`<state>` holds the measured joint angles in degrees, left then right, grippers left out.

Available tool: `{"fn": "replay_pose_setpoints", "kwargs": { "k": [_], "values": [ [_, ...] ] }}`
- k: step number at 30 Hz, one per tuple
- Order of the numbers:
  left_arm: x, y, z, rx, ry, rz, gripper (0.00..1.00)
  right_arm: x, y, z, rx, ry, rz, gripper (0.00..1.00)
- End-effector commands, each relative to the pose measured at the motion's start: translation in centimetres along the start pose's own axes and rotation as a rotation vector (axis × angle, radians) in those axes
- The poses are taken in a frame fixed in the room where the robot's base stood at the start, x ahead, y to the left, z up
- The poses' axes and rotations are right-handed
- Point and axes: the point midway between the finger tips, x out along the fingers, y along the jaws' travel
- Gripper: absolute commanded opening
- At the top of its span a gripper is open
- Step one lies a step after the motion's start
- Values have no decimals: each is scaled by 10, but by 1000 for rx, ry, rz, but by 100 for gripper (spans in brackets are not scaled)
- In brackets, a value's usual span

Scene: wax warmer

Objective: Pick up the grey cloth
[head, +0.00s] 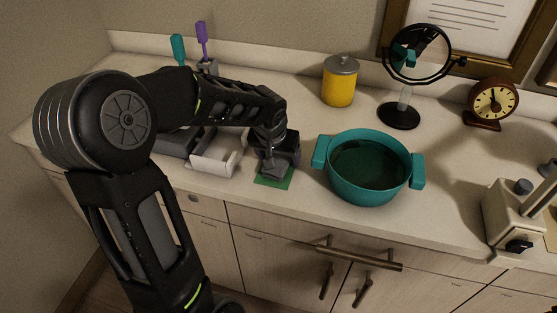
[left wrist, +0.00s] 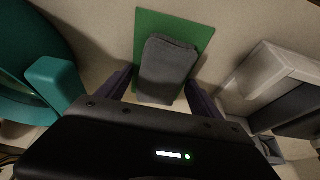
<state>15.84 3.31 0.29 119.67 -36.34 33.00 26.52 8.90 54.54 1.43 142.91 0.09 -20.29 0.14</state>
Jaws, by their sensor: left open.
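The grey cloth (left wrist: 168,68) is a small folded pad lying on a green mat (left wrist: 202,30) on the counter. In the left wrist view my left gripper (left wrist: 155,85) is open, with its two dark fingers on either side of the cloth's near end. In the head view the left gripper (head: 276,168) points down over the green mat (head: 275,180). There the gripper hides much of the cloth. My right gripper is not in view.
A teal two-handled pot (head: 368,193) stands close to the right of the mat. A white and grey box (head: 217,160) stands close to its left. A yellow canister (head: 339,88), round mirror (head: 416,54) and clock (head: 490,101) stand farther back.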

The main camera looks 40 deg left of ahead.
Motion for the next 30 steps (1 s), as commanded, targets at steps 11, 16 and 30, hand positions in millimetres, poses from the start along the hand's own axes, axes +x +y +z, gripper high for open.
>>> {"fn": "replay_pose_setpoints", "kwargs": {
  "k": [11, 16, 30],
  "values": [
    [2, 0, 1, 0, 0, 0, 65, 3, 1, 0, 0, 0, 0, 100],
    [2, 0, 1, 0, 0, 0, 51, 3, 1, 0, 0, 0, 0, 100],
    [2, 0, 1, 0, 0, 0, 12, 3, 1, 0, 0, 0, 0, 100]
  ]
}}
